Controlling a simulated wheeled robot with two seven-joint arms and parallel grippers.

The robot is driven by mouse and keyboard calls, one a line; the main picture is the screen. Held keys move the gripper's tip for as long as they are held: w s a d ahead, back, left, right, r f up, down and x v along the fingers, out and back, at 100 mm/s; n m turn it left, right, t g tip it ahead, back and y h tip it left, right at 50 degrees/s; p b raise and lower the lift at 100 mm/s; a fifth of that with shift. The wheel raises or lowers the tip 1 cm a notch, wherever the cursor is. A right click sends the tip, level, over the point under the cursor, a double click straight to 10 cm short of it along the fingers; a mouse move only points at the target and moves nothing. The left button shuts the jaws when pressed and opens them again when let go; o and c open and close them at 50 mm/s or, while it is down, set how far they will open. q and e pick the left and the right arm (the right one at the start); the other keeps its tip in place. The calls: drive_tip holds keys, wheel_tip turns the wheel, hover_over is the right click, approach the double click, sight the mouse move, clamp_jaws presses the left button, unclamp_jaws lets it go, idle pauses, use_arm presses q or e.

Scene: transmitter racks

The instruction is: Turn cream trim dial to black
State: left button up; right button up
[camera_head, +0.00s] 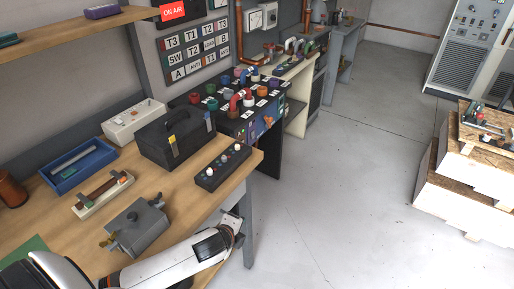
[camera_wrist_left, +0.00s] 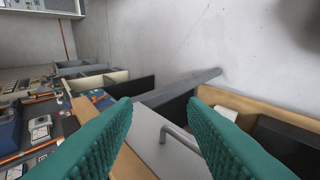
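A small black dial panel (camera_head: 222,168) lies on the wooden bench near its right edge. It carries a row of small knobs; a cream knob (camera_head: 237,147) stands at its far end and other pale knobs follow toward the near end. Their marks are too small to read. My left gripper (camera_head: 234,223) is beside the bench edge, nearer than the panel and apart from it. In the left wrist view its teal fingers (camera_wrist_left: 162,108) are spread with nothing between them. I cannot make out the dial panel in that view. My right gripper is not in view.
A black toolbox (camera_head: 175,140) stands left of the panel. A grey metal box (camera_head: 137,226), a blue tray (camera_head: 78,168) and a cream tray (camera_head: 103,195) sit on the bench. A rack of colored knobs (camera_head: 240,100) stands behind.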

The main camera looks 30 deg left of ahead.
use_arm(q)
drive_tip(key=w+a+r+m+t, duration=0.3)
drive_tip(key=w+a+r+m, duration=0.3)
drive_tip(key=w+m, duration=0.15)
drive_tip(key=m+t, duration=0.2)
drive_tip(key=m, duration=0.8)
approach(237, 146)
drive_tip(key=p+x, duration=0.1)
drive_tip(key=x, duration=0.7)
drive_tip(key=shift+w, duration=0.15)
drive_tip(key=shift+c, duration=0.5)
drive_tip(key=shift+n, duration=0.25)
clamp_jaws()
